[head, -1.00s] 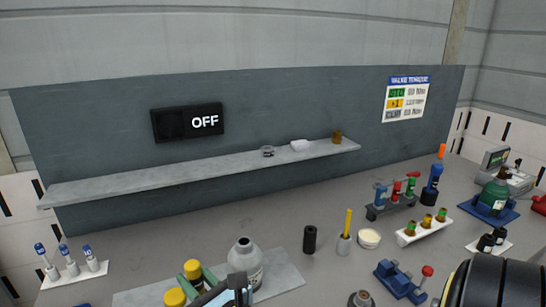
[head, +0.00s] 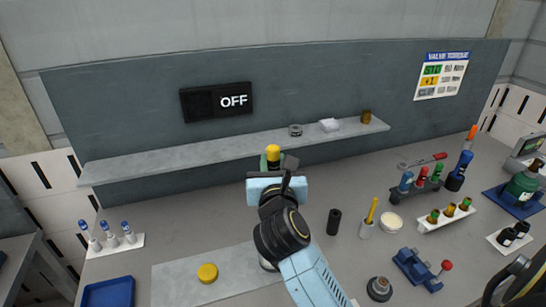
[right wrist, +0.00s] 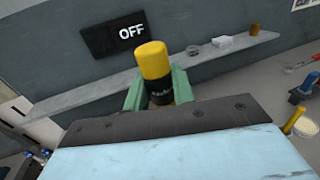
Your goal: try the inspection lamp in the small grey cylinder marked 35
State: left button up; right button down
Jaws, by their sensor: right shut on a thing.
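My right gripper (head: 272,168) is shut on a yellow-and-black cylindrical thing (head: 273,151), which looks like the lamp. In the right wrist view the lamp (right wrist: 153,62) stands upright between the green jaws (right wrist: 157,90), yellow end up, with a black band below. It is held in the air, in front of the shelf. A grey bottle-shaped cylinder (head: 265,265) on the grey mat is mostly hidden behind my right arm. Another short grey piece with a dark top (head: 379,288) stands at the front. I cannot read a 35 on either. My left gripper is not in view.
A yellow disc (head: 207,273) lies on the grey mat (head: 180,285). The sign (head: 217,101) reads OFF. The shelf (head: 190,155) carries small items.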

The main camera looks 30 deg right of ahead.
jog(key=shift+f+b, duration=0.3)
jog(key=shift+f, duration=0.1)
jog(key=shift+f+b, duration=0.3)
jog(key=shift+b, duration=0.05)
notch_tip(320, 180, down, 4)
jog(key=b, duration=0.3)
jog(key=shift+r+b, duration=0.2)
jog(key=shift+b, duration=0.2)
jog(key=shift+f+b, duration=0.3)
jog(key=shift+f, duration=0.35)
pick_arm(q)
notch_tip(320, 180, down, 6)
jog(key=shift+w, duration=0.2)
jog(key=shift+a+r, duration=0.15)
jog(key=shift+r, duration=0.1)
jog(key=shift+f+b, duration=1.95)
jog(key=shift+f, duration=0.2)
pick_arm(e)
jog(key=shift+f, duration=2.8)
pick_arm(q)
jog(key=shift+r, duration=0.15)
pick_arm(e)
jog(key=shift+r, duration=0.15)
